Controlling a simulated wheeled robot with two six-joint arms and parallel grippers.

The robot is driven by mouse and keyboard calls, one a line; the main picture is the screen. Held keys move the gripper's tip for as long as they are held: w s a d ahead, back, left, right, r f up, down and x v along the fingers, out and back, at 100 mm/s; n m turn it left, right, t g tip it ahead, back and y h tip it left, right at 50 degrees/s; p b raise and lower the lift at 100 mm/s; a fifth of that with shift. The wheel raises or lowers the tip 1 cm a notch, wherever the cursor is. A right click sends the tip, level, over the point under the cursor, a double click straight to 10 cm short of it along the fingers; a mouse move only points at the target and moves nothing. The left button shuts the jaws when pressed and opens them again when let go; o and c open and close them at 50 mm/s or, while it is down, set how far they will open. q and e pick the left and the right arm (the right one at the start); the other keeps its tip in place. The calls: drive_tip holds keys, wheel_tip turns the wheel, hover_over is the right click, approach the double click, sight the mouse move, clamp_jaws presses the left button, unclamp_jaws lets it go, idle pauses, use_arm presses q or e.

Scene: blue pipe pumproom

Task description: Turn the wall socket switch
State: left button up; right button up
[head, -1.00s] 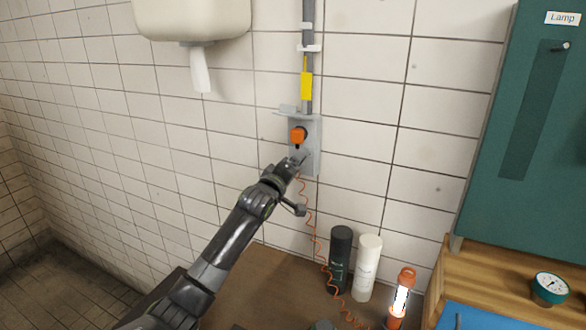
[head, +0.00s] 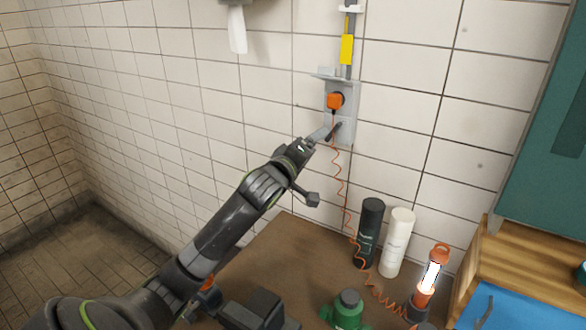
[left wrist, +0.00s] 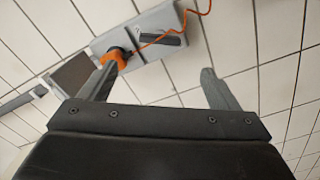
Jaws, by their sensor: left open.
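The grey wall socket plate (head: 343,136) is on the tiled wall, with an orange plug (head: 334,101) in its upper part. In the left wrist view the plate (left wrist: 110,40) appears tilted, with the plug (left wrist: 112,58) near the left finger. A dark grey switch-like part (left wrist: 160,39) lies beside the plug there; the orange cord crosses near it. My left gripper (head: 333,131) is open and empty, just below the plug in front of the plate's lower part. In the wrist view its fingers (left wrist: 163,88) are spread apart; contact with the plate cannot be told. My right gripper is not in view.
A coiled orange cord (head: 338,175) hangs from the plug to a lit lamp (head: 431,275). A green cabinet (head: 550,130) is at right.

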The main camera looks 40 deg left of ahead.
use_arm(q)
drive_tip(key=s+b, duration=0.1)
drive_tip(key=s, duration=0.6)
drive_tip(key=shift+s+d+b, duration=0.2)
drive_tip(key=shift+s+b, duration=0.1)
